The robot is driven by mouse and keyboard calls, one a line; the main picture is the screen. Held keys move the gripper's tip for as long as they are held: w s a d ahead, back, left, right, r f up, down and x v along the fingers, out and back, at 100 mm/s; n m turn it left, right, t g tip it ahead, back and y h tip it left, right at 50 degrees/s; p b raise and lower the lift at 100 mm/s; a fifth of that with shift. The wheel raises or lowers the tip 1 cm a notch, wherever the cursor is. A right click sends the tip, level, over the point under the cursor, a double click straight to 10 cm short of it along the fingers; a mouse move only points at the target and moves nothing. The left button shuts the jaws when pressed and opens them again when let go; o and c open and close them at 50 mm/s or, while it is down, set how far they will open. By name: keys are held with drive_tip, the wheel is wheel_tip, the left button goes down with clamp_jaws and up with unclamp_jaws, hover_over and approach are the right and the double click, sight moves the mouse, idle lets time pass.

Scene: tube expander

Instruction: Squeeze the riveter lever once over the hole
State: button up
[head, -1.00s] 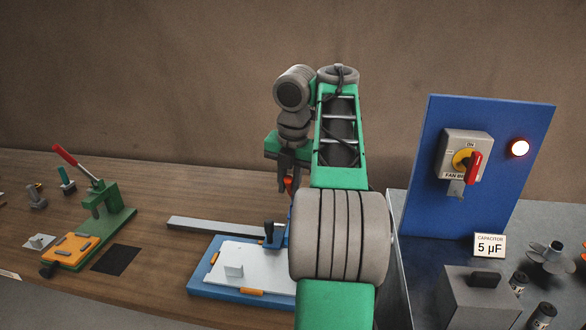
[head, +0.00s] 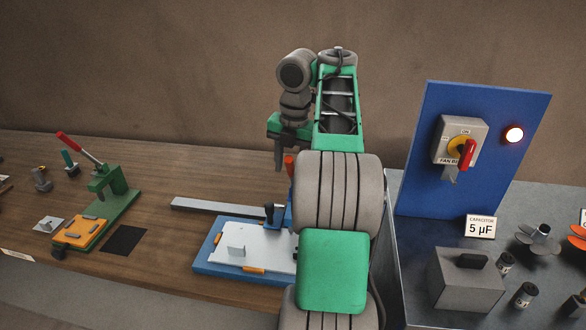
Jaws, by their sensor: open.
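A blue upright tool (head: 289,214) with an orange-red tipped lever (head: 289,162) stands at the right end of a blue base (head: 207,265); I take it for the riveter. My arm hides much of it. A white plate (head: 215,250) with a small upright tab lies on the base, held by orange clips. A black clamp-like part (head: 269,213) stands at the plate's back edge. The hole cannot be made out. My gripper (head: 281,153) points down, open and empty, just left of the lever tip in the picture. Whether it touches the lever cannot be told.
A green press (head: 108,182) with a red handle stands at the left, beside a black mat (head: 123,240). A grey bar (head: 225,207) lies behind the base. At the right are a blue switch panel (head: 415,170), a grey box (head: 465,283) and small cylinders on a metal table.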

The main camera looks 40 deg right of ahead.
sight(290, 156)
drive_tip(key=shift+s+r+p, duration=0.2)
drive_tip(key=shift+r+p, duration=1.4)
drive_tip(key=shift+r, duration=0.2)
drive_tip(key=shift+s+r+p, duration=0.15)
drive_tip(key=shift+r+p, duration=1.45)
drive_tip(key=shift+r, duration=0.15)
drive_tip(key=shift+f, duration=0.1)
drive_tip(key=shift+a, duration=0.35)
drive_tip(key=w+a+m+t+y, duration=0.15)
drive_tip(key=a+m, duration=0.75)
drive_tip(key=a, duration=1.2)
drive_tip(key=s+a+f+m+t+h, duration=0.1)
drive_tip(key=s+a+f+m, duration=0.7)
drive_tip(key=m, duration=0.6)
wheel_tip(290, 156, down, 3)
drive_tip(key=shift+s+a+r+m+t, duration=0.15)
drive_tip(key=shift+s+a+m+t, duration=0.25)
drive_tip(key=shift+s, duration=0.45)
